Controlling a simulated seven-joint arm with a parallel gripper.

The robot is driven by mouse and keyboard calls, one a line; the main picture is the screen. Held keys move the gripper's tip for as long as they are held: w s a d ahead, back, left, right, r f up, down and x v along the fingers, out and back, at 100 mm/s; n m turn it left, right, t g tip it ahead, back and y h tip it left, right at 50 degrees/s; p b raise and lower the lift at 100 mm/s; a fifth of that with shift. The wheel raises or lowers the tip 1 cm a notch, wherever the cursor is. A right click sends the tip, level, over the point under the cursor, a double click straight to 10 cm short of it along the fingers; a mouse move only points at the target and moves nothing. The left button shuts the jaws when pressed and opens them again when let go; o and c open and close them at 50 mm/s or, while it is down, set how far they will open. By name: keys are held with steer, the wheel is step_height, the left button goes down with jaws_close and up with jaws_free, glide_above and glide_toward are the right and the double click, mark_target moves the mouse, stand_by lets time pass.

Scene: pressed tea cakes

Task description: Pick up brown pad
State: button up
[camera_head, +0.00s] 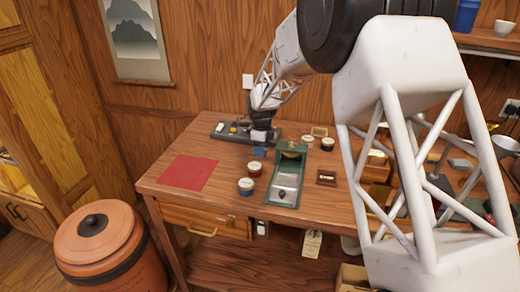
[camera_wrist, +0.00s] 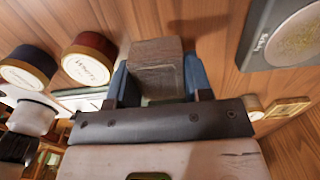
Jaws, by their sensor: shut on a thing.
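The brown pad (camera_wrist: 156,68) is a block with a greyish-brown front face, between the two blue fingers of my gripper (camera_wrist: 158,84) in the wrist view. The fingers are shut on its sides. In the head view my gripper (camera_head: 259,151) is low over the back of the table, with its blue fingertips just showing. I cannot make out the pad there. Whether the pad touches the table is unclear.
A dark grey tray (camera_head: 222,133) lies behind my gripper. Labelled round tins (camera_head: 254,168) and a green-framed stand (camera_head: 272,192) are in front. More small tins (camera_head: 327,144) stand to the right. A red mat (camera_head: 188,172) lies at left, with bare wood around it.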

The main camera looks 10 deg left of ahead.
steer(key=s+d, duration=0.2)
steer(key=s, duration=0.2)
steer(key=s+d+r, duration=0.1)
steer(key=s+d, duration=0.1)
steer(key=s, duration=0.2)
steer(key=s+d, duration=0.2)
steer(key=s, duration=0.3)
steer(key=shift+d+r, duration=0.15)
steer(key=shift+r, duration=0.05)
steer(key=o, duration=0.3)
steer(key=shift+c, duration=1.3)
steer(key=shift+r, duration=0.1)
